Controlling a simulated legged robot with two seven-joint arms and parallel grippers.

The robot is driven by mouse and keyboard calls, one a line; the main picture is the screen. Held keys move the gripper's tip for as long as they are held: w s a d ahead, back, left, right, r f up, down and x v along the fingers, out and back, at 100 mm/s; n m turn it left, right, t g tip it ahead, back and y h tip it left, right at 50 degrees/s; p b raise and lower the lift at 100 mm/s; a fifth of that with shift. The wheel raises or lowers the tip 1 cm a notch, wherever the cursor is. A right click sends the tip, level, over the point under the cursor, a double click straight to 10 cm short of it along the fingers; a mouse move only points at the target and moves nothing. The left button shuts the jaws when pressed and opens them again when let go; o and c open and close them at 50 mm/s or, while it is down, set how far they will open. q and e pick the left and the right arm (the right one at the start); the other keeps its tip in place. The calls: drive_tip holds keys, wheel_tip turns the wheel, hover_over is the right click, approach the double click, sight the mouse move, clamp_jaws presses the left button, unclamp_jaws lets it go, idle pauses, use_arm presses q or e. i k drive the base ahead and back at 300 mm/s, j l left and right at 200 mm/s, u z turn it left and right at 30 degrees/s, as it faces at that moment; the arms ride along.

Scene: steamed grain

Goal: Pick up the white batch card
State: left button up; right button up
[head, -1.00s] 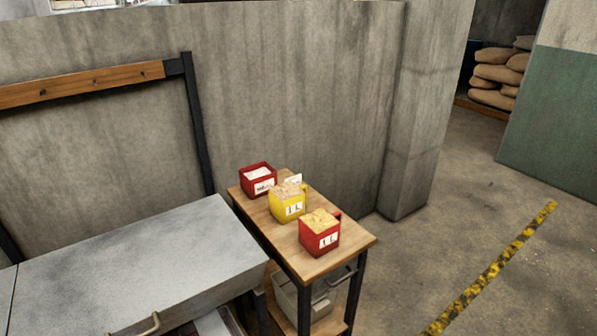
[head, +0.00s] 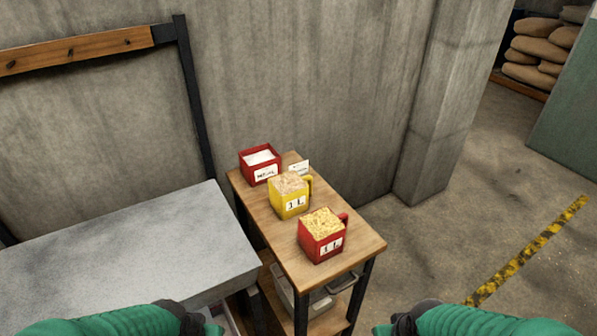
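The small white batch card (head: 299,167) stands near the back right of the wooden side table (head: 276,233), beside the red box and behind the yellow cup. It leans slightly and its print is too small to read. My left gripper (head: 212,328) shows only in part at the bottom edge, left of the table. My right gripper (head: 383,330) shows only in part at the bottom edge, right of the table. Both are well short of the card, and their finger openings cannot be made out.
A red box with white contents (head: 260,165), a yellow cup of grain (head: 290,196) and a red cup of grain (head: 322,236) stand on the table. A grey metal counter (head: 130,250) is on the left. A concrete wall (head: 300,80) rises behind. Open floor lies right.

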sight(301, 168)
drive_tip(key=z, duration=0.15)
drive_tip(key=i+l+z, duration=0.2)
drive_tip(key=l, duration=0.25)
drive_tip(key=l+z, duration=0.25)
drive_tip(key=l, duration=0.2)
drive_tip(key=i+l+z, duration=0.2)
drive_tip(key=l, duration=0.2)
drive_tip(key=i+l+z, duration=0.35)
drive_tip(key=i+l, duration=0.25)
drive_tip(key=i, duration=0.2)
drive_tip(key=i+l+z, duration=0.15)
drive_tip(key=i+l, duration=0.2)
drive_tip(key=i, duration=0.15)
drive_tip(key=i+j+u, duration=0.15)
drive_tip(key=i+u, duration=0.2)
drive_tip(key=u, duration=0.15)
drive_tip(key=i+u, duration=0.45)
drive_tip(key=i+l+u, duration=0.1)
drive_tip(key=u, duration=0.4)
drive_tip(key=i+l+u, duration=0.3)
drive_tip(key=i+u, duration=0.2)
drive_tip(key=k, duration=0.05)
